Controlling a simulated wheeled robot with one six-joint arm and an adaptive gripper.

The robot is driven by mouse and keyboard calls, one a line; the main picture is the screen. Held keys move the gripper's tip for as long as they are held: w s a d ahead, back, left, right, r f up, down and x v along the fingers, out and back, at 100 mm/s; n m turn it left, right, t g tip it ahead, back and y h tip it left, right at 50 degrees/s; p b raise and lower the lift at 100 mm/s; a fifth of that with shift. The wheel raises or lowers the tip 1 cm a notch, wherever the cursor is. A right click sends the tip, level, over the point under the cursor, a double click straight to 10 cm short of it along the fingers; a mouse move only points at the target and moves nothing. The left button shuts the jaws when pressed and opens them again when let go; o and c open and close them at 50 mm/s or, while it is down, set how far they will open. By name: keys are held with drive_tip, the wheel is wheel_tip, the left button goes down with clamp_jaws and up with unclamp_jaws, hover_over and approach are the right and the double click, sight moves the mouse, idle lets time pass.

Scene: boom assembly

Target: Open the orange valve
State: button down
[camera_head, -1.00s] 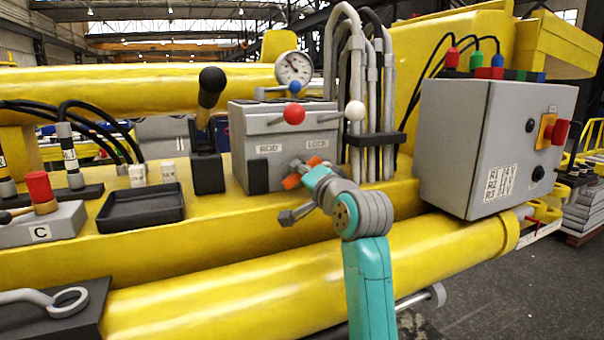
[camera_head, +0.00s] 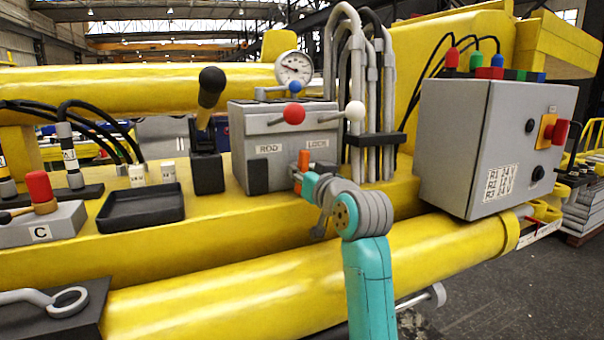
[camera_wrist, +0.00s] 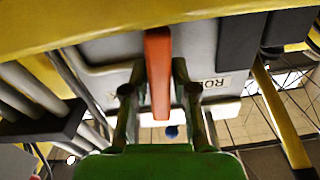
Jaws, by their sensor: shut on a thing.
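The orange valve (camera_head: 304,158) is a flat lever on the front of the grey ROD/LOCK control box (camera_head: 258,122), between the two labels. It stands upright in the head view. In the wrist view the orange lever (camera_wrist: 158,70) lies between my two fingers, along the picture's vertical. The wrist view shows the gripper (camera_wrist: 158,92) with one dark finger on each side of the lever. The valve's pivot is hidden.
A grey electrical cabinet (camera_head: 492,145) stands farther right. The yellow boom tube (camera_head: 230,290) runs below my gripper.

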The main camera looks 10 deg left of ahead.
drive_tip(key=shift+f+n, duration=0.1)
drive_tip(key=shift+n, duration=0.6)
drive_tip(key=c, duration=1)
unclamp_jaws()
drive_tip(key=shift+c, duration=0.2)
drive_tip(key=v, duration=1.2)
